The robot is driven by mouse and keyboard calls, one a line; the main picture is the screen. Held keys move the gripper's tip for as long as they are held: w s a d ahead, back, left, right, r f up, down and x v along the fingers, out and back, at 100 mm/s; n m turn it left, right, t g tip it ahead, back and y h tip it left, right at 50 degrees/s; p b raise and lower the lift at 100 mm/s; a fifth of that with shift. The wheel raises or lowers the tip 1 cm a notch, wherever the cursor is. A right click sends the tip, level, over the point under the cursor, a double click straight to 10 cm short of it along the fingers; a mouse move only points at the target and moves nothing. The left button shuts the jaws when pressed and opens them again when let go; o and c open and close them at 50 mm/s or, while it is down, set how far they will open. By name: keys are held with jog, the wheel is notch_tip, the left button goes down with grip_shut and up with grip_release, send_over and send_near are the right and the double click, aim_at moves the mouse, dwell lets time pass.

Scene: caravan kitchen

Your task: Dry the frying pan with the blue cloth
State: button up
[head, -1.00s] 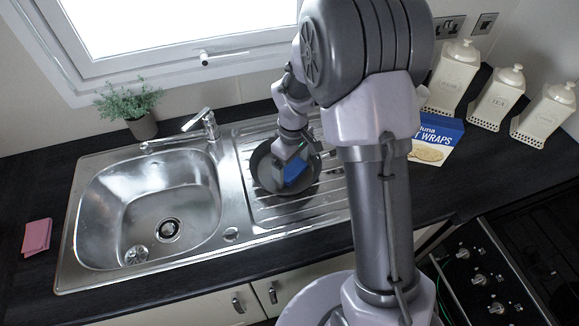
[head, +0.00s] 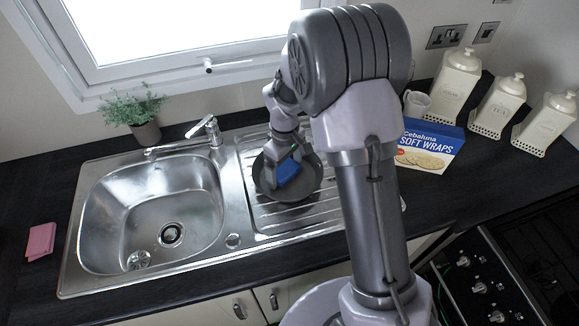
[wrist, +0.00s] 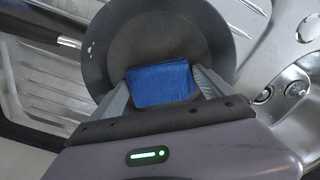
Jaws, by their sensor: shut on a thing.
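The dark frying pan (head: 306,183) lies on the sink's ribbed drainer, and it fills the upper middle of the wrist view (wrist: 150,35). The folded blue cloth (wrist: 160,85) is between the fingers of my gripper (wrist: 162,88), which is shut on it. In the head view the cloth (head: 288,171) is over the inside of the pan, with my gripper (head: 285,160) just above it. I cannot tell whether the cloth touches the pan. Part of the pan is hidden by my gripper and cloth.
The steel sink bowl (head: 150,215) with its tap (head: 206,130) is left of the drainer. A potted plant (head: 140,112) stands behind it. A pink cloth (head: 41,241) lies far left. A soft wraps box (head: 428,147), a mug (head: 417,103) and canisters (head: 497,103) stand right. The hob (head: 490,275) is front right.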

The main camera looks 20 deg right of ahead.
aim_at(294, 181)
jog(key=shift+s+a, duration=0.35)
jog(key=shift+s, duration=0.35)
jog(key=shift+s+d+f+b, duration=0.1)
jog(key=shift+s+d+b, duration=0.3)
jog(key=shift+s, duration=0.3)
jog(key=shift+d, duration=0.75)
jog(key=shift+w+d+p, duration=0.45)
jog(key=shift+w+p, duration=0.05)
jog(key=shift+w, duration=0.2)
jog(key=shift+w+a, duration=0.4)
jog(key=shift+w, duration=0.35)
jog(key=shift+a, duration=0.8)
jog(key=shift+s+a, duration=0.4)
jog(key=shift+s, duration=0.35)
jog(key=shift+s+d, duration=0.45)
jog(key=shift+s, duration=0.25)
jog(key=shift+d, duration=0.8)
jog(key=shift+w+d+p, duration=0.3)
jog(key=shift+w+d, duration=0.1)
jog(key=shift+w, duration=0.35)
jog(key=shift+a, duration=0.8)
notch_tip(294, 181, up, 9)
jog(key=p, duration=0.6)
jog(key=shift+f+p, duration=0.1)
jog(key=shift+p, duration=0.25)
jog(key=shift+f, duration=0.15)
